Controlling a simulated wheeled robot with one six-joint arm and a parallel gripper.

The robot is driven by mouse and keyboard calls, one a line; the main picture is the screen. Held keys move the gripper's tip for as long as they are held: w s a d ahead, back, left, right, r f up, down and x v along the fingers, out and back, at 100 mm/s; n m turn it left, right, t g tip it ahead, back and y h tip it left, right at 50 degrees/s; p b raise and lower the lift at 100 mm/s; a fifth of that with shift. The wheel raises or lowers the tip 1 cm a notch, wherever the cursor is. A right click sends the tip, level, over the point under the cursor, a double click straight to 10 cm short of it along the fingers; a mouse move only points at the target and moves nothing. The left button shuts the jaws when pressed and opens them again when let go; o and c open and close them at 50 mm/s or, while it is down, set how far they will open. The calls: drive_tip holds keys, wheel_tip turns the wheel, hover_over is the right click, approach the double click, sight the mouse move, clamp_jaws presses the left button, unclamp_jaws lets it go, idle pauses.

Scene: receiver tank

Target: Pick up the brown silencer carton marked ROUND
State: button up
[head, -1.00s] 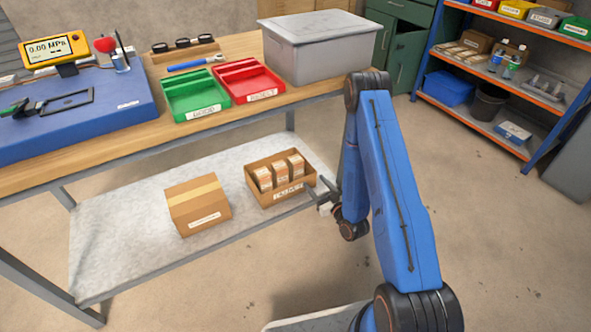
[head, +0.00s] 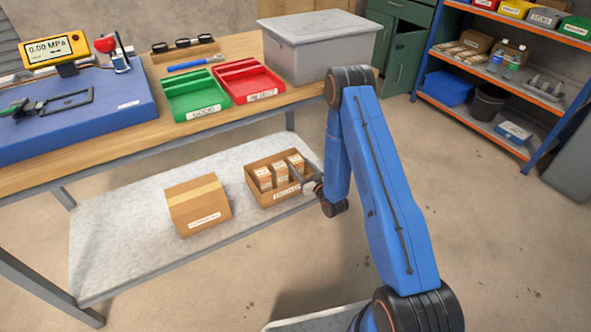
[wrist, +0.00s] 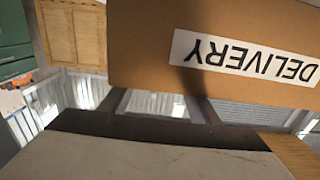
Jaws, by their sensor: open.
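Small brown cartons (head: 281,172) with pale labels stand in a row in an open brown box (head: 265,199) on the lower shelf. The labels are too small to read, so I cannot tell which is marked ROUND. My gripper (head: 298,175) is at the right end of this box, with its open fingers over the rim near the right-hand carton. I see nothing held. In the wrist view the brown box wall (wrist: 150,55) fills the upper part, with an upside-down DELIVERY label; the cartons do not show there.
A closed, taped brown box (head: 198,204) stands left of the open box on the grey shelf (head: 115,235). The workbench above holds a green tray (head: 196,97), a red tray (head: 248,84) and a lidded grey bin (head: 315,50).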

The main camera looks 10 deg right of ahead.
sight(299, 164)
drive_tip(key=x, duration=0.3)
drive_tip(key=shift+w, duration=0.15)
drive_tip(key=c, duration=1.2)
drive_tip(key=shift+c, duration=0.2)
